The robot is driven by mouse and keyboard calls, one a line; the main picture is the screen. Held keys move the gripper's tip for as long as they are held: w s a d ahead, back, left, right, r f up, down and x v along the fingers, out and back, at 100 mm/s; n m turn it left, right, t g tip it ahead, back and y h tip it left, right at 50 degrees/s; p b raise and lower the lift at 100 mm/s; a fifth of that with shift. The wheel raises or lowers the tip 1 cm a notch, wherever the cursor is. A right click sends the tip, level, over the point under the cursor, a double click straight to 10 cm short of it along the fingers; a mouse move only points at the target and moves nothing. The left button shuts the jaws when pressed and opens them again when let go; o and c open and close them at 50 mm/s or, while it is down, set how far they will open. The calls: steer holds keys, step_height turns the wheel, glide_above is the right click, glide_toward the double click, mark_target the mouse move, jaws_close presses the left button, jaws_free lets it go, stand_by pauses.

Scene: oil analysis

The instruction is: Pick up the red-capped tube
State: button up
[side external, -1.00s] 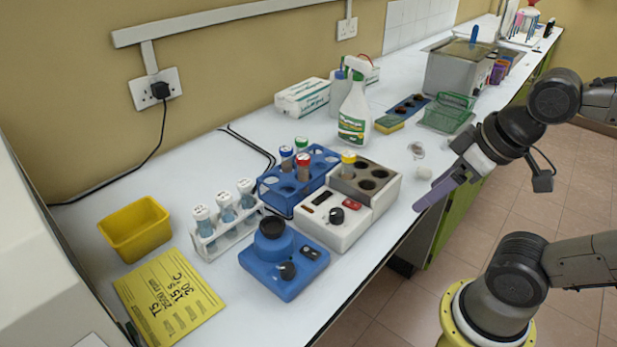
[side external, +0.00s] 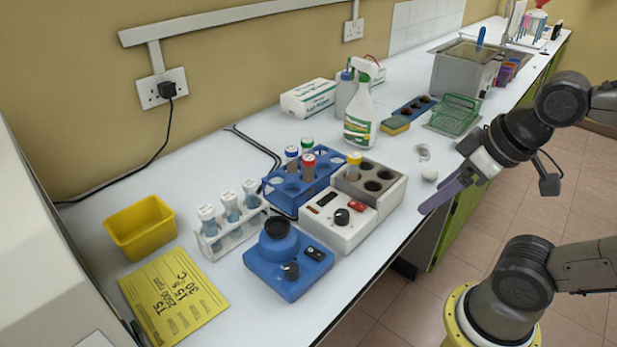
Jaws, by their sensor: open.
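The red-capped tube (side external: 308,167) stands upright in the blue rack (side external: 282,194), in the row nearer the front. A blue-capped tube (side external: 292,157) and a green-capped tube (side external: 307,147) stand behind it in the same rack. A yellow-capped tube (side external: 354,165) stands in the heater block just to the right. My gripper (side external: 424,211) is to the right of the rack, by the counter's front edge and well apart from the red-capped tube. Its purple fingers point down and left; they are open and nothing shows between them.
The white and grey heater block (side external: 335,232) lies between my gripper and the rack. A blue mixer (side external: 285,278) and a white rack (side external: 232,236) with white-capped tubes stand to the left. A spray bottle (side external: 360,118) stands behind. The yellow tray (side external: 140,230) is far left.

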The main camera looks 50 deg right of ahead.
steer(key=shift+c, duration=1.4)
steer(key=w+r+m+g, duration=0.2)
steer(key=w+r+m, duration=1.1)
steer(key=m, duration=0.2)
steer(key=m+g, duration=0.4)
steer(key=m, duration=0.1)
glide_above(309, 157)
step_height(309, 157, down, 10)
steer(key=f, duration=0.7)
steer(key=shift+a+f, duration=0.3)
steer(key=shift+d+f, duration=0.2)
steer(key=shift+f, duration=2.75)
